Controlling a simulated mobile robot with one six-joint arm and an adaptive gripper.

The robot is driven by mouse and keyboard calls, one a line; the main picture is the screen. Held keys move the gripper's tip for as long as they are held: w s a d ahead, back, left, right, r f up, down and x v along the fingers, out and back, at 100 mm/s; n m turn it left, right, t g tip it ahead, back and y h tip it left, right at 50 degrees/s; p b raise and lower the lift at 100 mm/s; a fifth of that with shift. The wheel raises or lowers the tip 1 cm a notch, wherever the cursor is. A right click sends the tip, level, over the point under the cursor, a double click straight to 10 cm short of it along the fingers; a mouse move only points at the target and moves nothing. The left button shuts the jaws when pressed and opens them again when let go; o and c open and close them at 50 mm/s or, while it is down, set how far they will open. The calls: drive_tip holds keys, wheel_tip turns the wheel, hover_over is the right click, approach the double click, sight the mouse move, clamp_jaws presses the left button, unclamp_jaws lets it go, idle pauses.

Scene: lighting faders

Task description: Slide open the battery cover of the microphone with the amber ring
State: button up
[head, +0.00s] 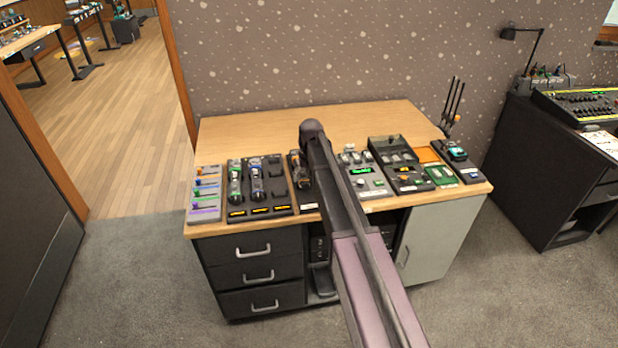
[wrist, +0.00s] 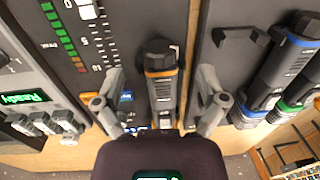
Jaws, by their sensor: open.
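The microphone with the amber ring (wrist: 162,78) lies on a dark panel in the wrist view, its dark head toward the top and its grey body toward my gripper. It also shows in the head view (head: 299,176), partly hidden by my arm. My gripper (wrist: 161,92) is open, with one finger on each side of the microphone. Gaps show between the fingers and its body, and nothing is held. I cannot make out the edges of the battery cover. The microphone's near end is close to my gripper's dark body.
A dock (head: 262,190) holds microphones with green (wrist: 290,105) and blue rings (wrist: 290,40), just beside my gripper. A fader and level-meter panel (wrist: 103,65) lies on the other side. Other devices line the desk's front; the back of the desk (head: 250,128) is clear.

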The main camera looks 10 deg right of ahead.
sight(305, 183)
drive_tip(key=shift+a+f+b, duration=0.15)
drive_tip(key=shift+f+b, duration=1.35)
drive_tip(key=shift+f, duration=0.35)
drive_tip(key=c, duration=1.2)
drive_tip(key=shift+s, duration=2.95)
drive_tip(key=o, duration=1.2)
drive_tip(key=shift+c, duration=0.2)
drive_tip(key=s+r+p, duration=0.5)
drive_tip(key=s, duration=0.6)
drive_tip(key=s+r+h+p, duration=0.1)
drive_tip(key=s+r+p, duration=0.5)
drive_tip(key=s, duration=0.6)
drive_tip(key=shift+d, duration=0.45)
